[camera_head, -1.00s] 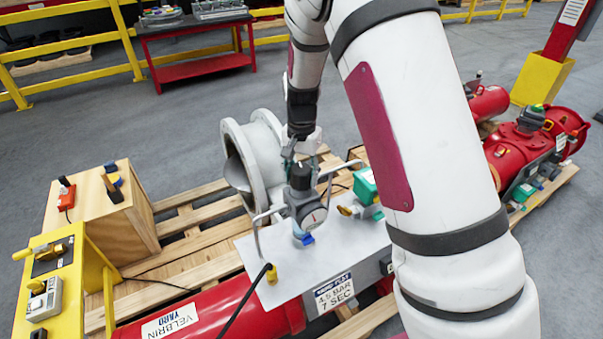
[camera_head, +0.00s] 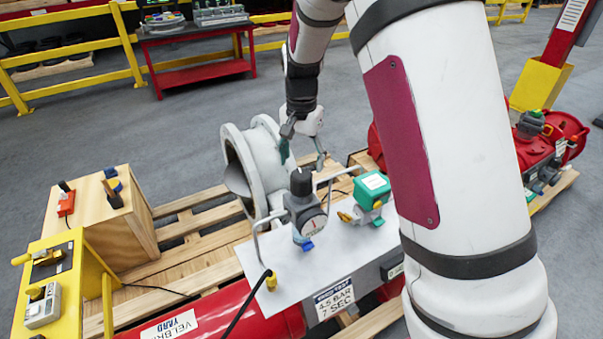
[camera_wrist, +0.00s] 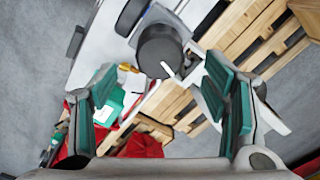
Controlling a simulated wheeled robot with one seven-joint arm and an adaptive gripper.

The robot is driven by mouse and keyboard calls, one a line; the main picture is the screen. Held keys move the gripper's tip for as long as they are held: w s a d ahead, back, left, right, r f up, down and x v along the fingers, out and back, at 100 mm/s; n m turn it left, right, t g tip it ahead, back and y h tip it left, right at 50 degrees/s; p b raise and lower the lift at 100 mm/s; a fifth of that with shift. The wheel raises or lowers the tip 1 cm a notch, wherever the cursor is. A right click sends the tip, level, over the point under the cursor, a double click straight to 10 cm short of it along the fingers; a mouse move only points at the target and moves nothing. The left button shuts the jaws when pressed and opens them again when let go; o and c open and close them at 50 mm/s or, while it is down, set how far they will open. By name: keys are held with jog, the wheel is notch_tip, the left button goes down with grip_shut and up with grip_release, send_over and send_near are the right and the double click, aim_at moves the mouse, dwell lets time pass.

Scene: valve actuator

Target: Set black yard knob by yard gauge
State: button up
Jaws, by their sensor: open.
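The black yard knob (camera_head: 301,182) stands upright on top of the grey regulator, above the white plate; in the wrist view the knob (camera_wrist: 160,52) shows from above with a white mark at its lower-right edge. The yard gauge (camera_head: 313,226) is a round white dial on the regulator's front, just below the knob; its reading is too small to tell. My gripper (camera_head: 303,156) is open and empty above the knob, apart from it. In the wrist view the teal finger pads of my gripper (camera_wrist: 163,82) are wide apart, with the knob beyond them.
A green box (camera_head: 371,188) with a yellow-handled valve is right of the gauge. Metal handle bars stand around the regulator. A grey flanged pipe (camera_head: 262,160) stands behind on the pallet. The plate (camera_head: 333,262) carries a label reading 4.5 bar, 7 sec.

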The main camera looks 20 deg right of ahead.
aim_at(302, 174)
jog(key=shift+r, duration=2.55)
jog(key=s+r+n+t+y, duration=0.1)
jog(key=s+r+n+t, duration=0.25)
jog(key=s+r, duration=0.9)
jog(key=s+r+n+t+h, duration=0.1)
jog(key=s+n, duration=0.4)
jog(key=s, duration=1.1)
jog(key=shift+s+t, duration=0.2)
jog(key=shift+t, duration=0.35)
